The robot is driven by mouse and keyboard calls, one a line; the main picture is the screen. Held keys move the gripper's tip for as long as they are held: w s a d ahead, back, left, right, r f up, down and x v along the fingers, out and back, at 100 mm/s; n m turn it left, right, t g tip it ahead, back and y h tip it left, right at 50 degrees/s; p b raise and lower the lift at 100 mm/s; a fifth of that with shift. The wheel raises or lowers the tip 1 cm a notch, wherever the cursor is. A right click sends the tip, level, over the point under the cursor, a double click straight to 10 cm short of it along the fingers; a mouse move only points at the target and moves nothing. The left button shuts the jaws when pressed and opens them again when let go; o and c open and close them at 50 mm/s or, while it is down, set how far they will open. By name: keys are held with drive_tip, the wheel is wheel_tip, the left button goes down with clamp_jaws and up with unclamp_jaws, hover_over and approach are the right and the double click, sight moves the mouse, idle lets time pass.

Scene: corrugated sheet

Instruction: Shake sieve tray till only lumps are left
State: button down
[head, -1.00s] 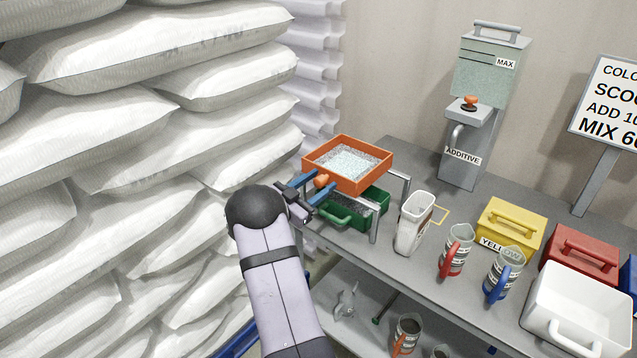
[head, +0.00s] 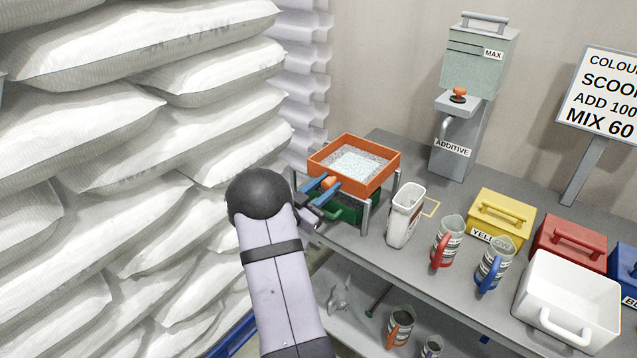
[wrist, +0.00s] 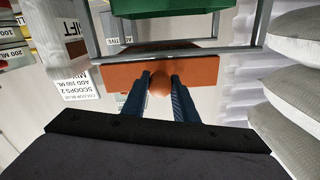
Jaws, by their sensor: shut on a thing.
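The orange sieve tray (head: 378,182) is over a grey-legged stand (head: 366,216) at the left end of the bench. Pale, whitish granular material (head: 355,164) covers its floor; I cannot tell lumps from fines. My gripper (head: 327,185) is shut on the tray's orange knob, on its near side. The wrist view shows the blue fingers (wrist: 160,88) either side of the knob, against the tray's orange wall (wrist: 203,72). A green box (head: 352,213) stands beneath the tray; its inside is mostly hidden in the head view.
A white scoop-like container (head: 405,217) stands close right of the stand. Two labelled mugs (head: 448,242), a yellow box (head: 502,216), a red box (head: 570,243) and a white tub (head: 566,300) are farther right. Stacked white sacks (head: 130,140) fill the left side.

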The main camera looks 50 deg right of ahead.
drive_tip(key=shift+s, duration=0.25)
drive_tip(key=c, duration=1.4)
unclamp_jaws()
drive_tip(key=shift+s, duration=0.1)
drive_tip(key=shift+a, duration=0.25)
drive_tip(key=a+b, duration=0.2)
drive_tip(key=a, duration=0.5)
